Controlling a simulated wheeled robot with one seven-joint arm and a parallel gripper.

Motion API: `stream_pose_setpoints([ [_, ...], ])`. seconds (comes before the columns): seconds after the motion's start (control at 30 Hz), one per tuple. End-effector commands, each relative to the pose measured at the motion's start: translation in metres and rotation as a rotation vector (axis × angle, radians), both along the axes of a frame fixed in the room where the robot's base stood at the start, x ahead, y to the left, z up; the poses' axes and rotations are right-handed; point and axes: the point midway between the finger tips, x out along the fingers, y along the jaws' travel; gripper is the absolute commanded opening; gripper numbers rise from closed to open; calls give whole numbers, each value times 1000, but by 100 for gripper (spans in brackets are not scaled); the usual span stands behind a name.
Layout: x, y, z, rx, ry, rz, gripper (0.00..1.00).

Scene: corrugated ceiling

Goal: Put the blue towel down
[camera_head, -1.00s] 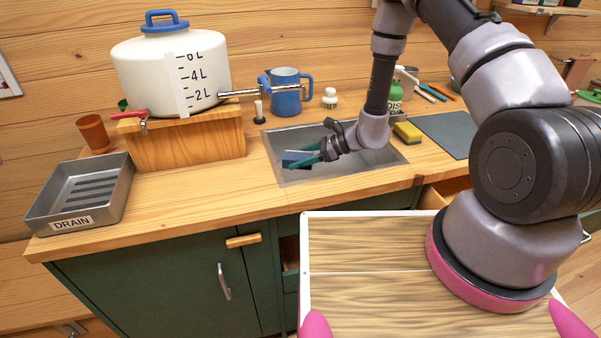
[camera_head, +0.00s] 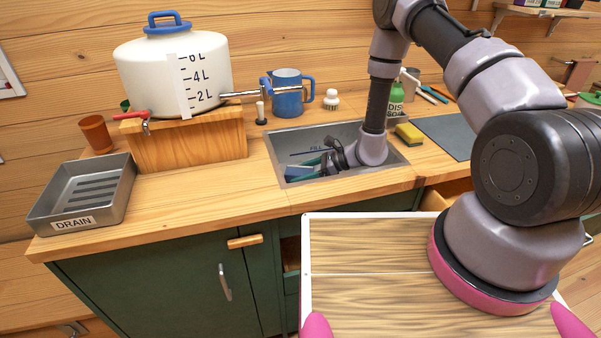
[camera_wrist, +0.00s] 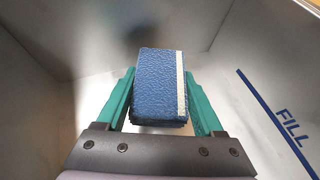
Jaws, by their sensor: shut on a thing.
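The blue towel (camera_wrist: 158,85) is a folded blue block with a white stripe along its right side in the wrist view. My gripper (camera_wrist: 162,100) is shut on it, with one green finger on each side. In the head view, my gripper (camera_head: 318,168) is low inside the metal sink (camera_head: 290,140), and the towel (camera_head: 298,172) shows at its tip near the sink's front left. I cannot tell whether the towel touches the sink floor. The sink's wall carries a blue line marked FILL (camera_wrist: 290,125).
A sponge (camera_head: 409,134) and a green bottle (camera_head: 396,98) stand right of the sink. A blue jug (camera_head: 287,95) and a white tank (camera_head: 150,70) with a spigot are behind and left. A DRAIN tray (camera_head: 125,185) sits at the far left.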

Motion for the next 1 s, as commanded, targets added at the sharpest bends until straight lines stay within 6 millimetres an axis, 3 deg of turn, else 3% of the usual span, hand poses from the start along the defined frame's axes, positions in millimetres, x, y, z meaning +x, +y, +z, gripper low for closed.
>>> stream_pose_setpoints([
  [0.17, -1, 0, -4, 0, 2, 0, 0],
  [0.2, -1, 0, -4, -1, 2, 0, 85],
  [0.23, -1, 0, -4, -1, 2, 0, 96],
  [0.57, -1, 0, -2, -1, 2, 0, 99],
  [0.7, -1, 0, 11, -1, 1, 1, 99],
  [1.0, -6, -60, 39, -1, 2, -5, 99],
])
